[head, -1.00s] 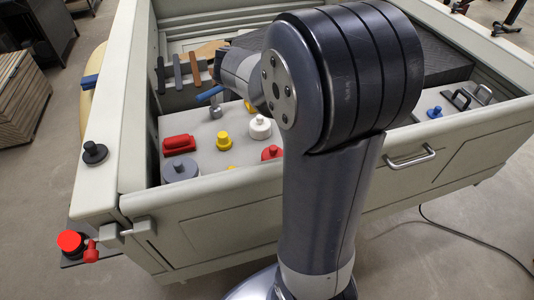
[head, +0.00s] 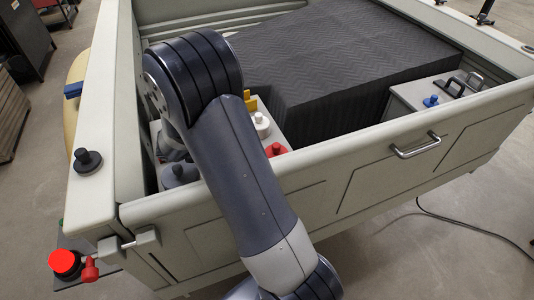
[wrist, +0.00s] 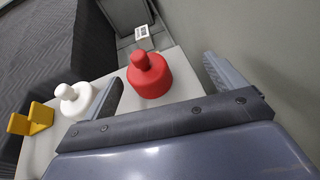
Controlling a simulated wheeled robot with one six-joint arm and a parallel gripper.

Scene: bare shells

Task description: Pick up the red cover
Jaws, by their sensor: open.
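The red cover (wrist: 149,77) is round with a small knob on top. In the wrist view it stands on a light grey panel, between and just beyond my open fingers, touching neither as far as I can see. It also shows in the head view (head: 276,149), at the front right of the panel beside the arm. My gripper (wrist: 161,69) is open and empty. The head view hides it behind my arm.
A white knobbed cover (wrist: 77,99) stands left of the left finger, with a yellow bracket (wrist: 32,120) beyond it. A grey wall (wrist: 275,45) runs close to the right finger. A dark padded block (head: 345,55) fills the bin's middle.

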